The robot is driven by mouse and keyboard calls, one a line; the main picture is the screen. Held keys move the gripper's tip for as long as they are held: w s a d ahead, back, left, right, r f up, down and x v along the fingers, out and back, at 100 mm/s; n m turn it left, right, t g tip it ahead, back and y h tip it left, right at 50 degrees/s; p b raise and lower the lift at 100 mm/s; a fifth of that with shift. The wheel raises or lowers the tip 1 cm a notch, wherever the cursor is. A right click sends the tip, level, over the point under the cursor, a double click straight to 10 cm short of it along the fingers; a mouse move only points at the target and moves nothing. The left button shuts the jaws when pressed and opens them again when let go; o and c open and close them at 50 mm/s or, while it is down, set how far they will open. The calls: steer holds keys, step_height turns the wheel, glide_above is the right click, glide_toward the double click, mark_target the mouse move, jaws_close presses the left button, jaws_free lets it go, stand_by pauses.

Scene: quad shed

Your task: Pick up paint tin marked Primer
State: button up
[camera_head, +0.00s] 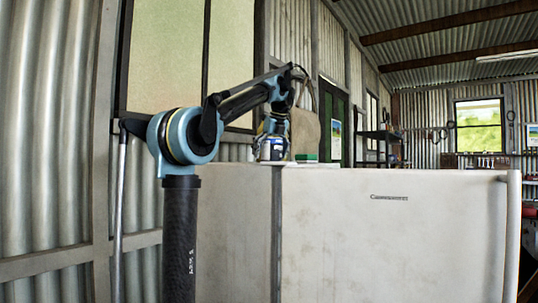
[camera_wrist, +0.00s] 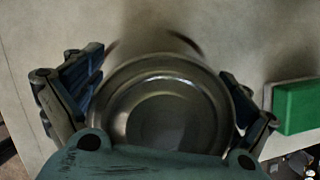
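The paint tin (camera_head: 271,150) stands upright on top of the white freezer-like cabinet (camera_head: 392,230). In the head view its side looks blue and white, and its marking is too small to read. In the wrist view its round metal lid (camera_wrist: 160,110) faces the camera. My gripper (camera_head: 272,139) is over the tin from above. In the wrist view my gripper's fingers (camera_wrist: 162,85) lie on either side of the tin, close to its rim. Whether both pads touch it cannot be told. The lower part of the tin is hidden in the wrist view.
A green block-like object (camera_wrist: 297,107) with a pale edge lies right of the tin; it also shows in the head view (camera_head: 309,158). A beige bag-like item (camera_head: 305,133) hangs behind it. A corrugated wall (camera_head: 50,130) stands at left. The cabinet top beyond the tin is clear.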

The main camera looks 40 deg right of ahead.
steer(key=c, duration=1.2)
steer(key=shift+c, duration=0.3)
